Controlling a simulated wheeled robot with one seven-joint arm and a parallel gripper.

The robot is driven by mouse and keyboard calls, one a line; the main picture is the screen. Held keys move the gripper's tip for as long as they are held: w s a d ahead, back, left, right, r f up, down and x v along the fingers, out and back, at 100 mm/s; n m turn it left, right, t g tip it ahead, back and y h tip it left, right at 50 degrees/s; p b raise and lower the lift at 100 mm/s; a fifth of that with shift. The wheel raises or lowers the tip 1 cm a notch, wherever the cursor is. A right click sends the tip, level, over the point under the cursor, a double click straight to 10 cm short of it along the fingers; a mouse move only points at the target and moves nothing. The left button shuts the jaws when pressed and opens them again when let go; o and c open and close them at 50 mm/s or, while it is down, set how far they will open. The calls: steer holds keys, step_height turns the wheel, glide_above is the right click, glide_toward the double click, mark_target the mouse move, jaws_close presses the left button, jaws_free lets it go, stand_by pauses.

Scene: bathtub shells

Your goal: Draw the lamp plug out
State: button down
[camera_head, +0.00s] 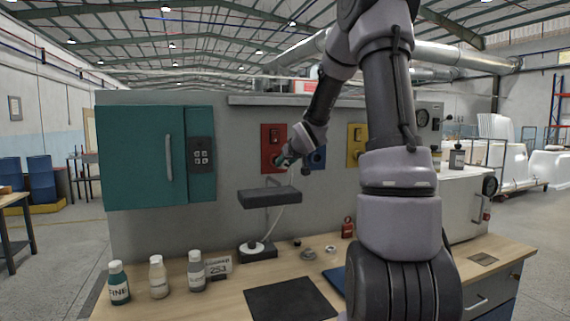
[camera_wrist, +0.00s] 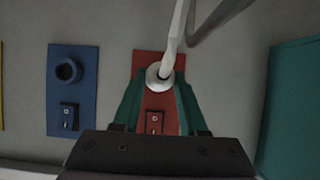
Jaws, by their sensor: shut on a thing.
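The lamp plug (camera_wrist: 157,76) is a pale round piece with a white cord (camera_wrist: 174,40) in the wrist view. My gripper (camera_wrist: 159,82) is shut on it, with a green finger on each side. The plug lies in front of the red wall plate (camera_wrist: 150,62); whether its pins sit in the socket is hidden. In the head view my gripper (camera_head: 286,160) is at the lower part of the red plate (camera_head: 270,134) and hides most of the plug. The cord (camera_head: 278,224) runs down to the lamp, whose dark head (camera_head: 268,198) stands above its base (camera_head: 258,252).
Blue (camera_head: 317,158) and yellow (camera_head: 355,146) wall plates are right of the red one. A teal cabinet (camera_head: 135,158) hangs left. Several bottles, one a white bottle (camera_head: 158,277), and a dark mat (camera_head: 290,301) are on the bench. Open air lies before the wall.

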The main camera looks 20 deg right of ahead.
steer(key=shift+s, duration=2.5)
